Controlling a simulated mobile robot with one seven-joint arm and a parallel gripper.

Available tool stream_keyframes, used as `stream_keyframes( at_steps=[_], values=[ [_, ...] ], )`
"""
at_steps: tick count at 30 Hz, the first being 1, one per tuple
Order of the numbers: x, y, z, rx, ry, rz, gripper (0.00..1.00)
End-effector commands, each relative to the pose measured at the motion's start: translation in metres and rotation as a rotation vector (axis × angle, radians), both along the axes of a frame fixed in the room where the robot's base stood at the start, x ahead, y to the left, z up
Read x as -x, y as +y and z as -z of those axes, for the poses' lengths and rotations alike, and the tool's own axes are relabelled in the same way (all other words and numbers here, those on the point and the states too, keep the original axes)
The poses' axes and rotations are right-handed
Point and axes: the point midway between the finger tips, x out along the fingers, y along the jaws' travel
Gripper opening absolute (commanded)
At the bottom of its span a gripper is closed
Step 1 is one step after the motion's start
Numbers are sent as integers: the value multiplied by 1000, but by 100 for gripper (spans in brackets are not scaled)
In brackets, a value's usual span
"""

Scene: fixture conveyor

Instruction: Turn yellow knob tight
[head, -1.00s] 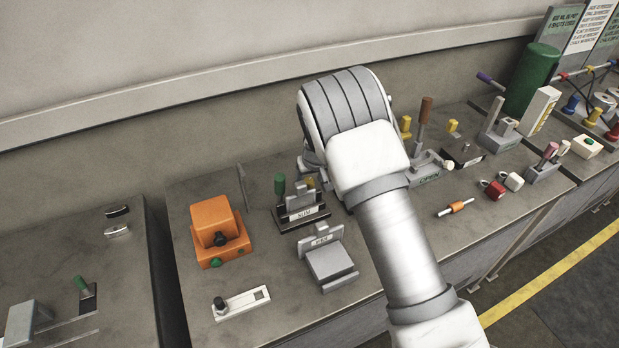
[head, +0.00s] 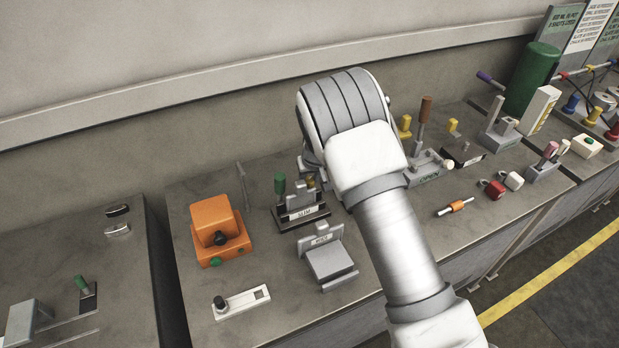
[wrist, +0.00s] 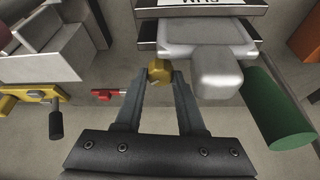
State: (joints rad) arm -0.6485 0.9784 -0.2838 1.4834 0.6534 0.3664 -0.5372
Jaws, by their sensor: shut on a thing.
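A faceted yellow knob (wrist: 158,71) sits between my fingertips in the wrist view. My gripper (wrist: 160,77) is shut on it. The knob belongs beside a grey fixture (wrist: 185,38) with a dark-edged label plate. In the head view a small part of the yellow knob (head: 312,182) shows next to the labelled fixture (head: 302,214) with a green handle (head: 280,184). My arm hides my gripper there. How far the knob is turned cannot be seen.
The green handle (wrist: 279,115) stands close to the right of my gripper. A red piece (wrist: 110,94) and a yellow bracket with a black handle (wrist: 56,124) lie to the left. An orange box (head: 213,218) and a grey block fixture (head: 330,262) stand nearby on the bench.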

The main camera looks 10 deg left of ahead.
Motion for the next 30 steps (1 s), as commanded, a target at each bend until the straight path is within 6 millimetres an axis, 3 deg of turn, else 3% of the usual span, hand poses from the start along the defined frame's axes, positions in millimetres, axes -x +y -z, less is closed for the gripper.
stream_keyframes(
  at_steps=[30],
  values=[
    [0,3,0,1,-2,506,0]
  ],
)
